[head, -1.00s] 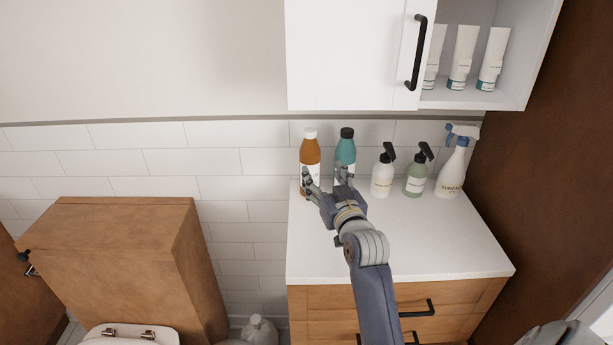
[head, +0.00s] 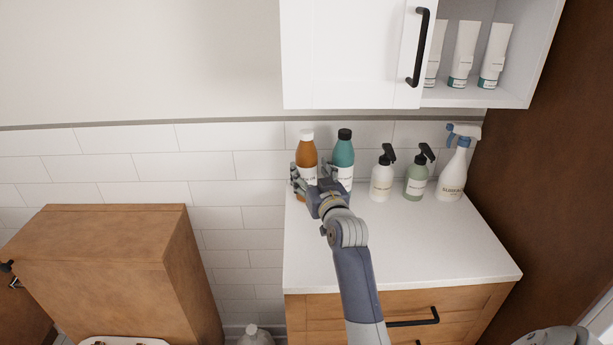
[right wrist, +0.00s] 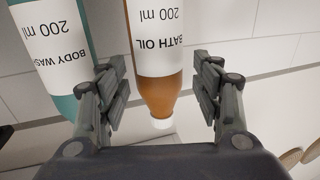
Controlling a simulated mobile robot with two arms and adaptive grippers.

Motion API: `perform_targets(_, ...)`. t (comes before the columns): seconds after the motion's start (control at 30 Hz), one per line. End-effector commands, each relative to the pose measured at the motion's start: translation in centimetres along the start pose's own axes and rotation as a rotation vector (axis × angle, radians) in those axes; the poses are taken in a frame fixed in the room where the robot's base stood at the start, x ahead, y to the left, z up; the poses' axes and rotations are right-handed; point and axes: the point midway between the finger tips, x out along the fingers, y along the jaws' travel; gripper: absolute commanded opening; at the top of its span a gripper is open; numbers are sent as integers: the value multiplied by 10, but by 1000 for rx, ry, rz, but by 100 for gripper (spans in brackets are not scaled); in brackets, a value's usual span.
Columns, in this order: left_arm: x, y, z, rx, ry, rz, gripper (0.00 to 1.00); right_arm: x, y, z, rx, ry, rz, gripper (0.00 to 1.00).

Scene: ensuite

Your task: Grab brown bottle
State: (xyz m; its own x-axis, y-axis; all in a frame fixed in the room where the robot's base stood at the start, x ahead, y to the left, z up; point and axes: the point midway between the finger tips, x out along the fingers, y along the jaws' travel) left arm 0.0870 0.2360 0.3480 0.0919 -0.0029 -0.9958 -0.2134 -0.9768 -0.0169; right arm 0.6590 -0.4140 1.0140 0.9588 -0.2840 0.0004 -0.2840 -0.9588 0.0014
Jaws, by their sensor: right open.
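The brown bottle (head: 307,157) has a white cap and stands upright at the back left of the white counter. In the right wrist view the brown bottle (right wrist: 158,60) appears upside down, with a "BATH OIL" label. My right gripper (head: 310,184) is open in front of its lower part. In the right wrist view my right gripper's fingers (right wrist: 163,88) are apart, one on each side of the bottle, with visible gaps; I cannot tell how deep the bottle sits between them. The gripper hides part of the bottle's base. My left gripper is not in view.
A teal bottle (head: 344,152) stands close to the right of the brown one; it also shows in the right wrist view (right wrist: 55,55). Two pump bottles (head: 382,178) and a spray bottle (head: 453,170) stand further right. A white cabinet (head: 350,60) hangs above. The counter's front (head: 425,245) is clear.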

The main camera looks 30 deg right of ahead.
Motion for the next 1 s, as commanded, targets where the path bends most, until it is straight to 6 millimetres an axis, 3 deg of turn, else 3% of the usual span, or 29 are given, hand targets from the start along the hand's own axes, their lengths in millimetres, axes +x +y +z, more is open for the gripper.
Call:
perform_targets(0.3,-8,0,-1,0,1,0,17,38,3,-3,1,0,1,60)
perform_targets(0.67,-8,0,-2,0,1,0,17,44,3,-2,1,0,1,60)
perform_targets(0.77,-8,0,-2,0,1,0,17,44,3,-2,1,0,1,42)
perform_targets(0.9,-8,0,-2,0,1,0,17,44,3,-2,1,0,1,10)
perform_targets(1.0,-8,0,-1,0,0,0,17,44,3,-4,1,6,2,8)
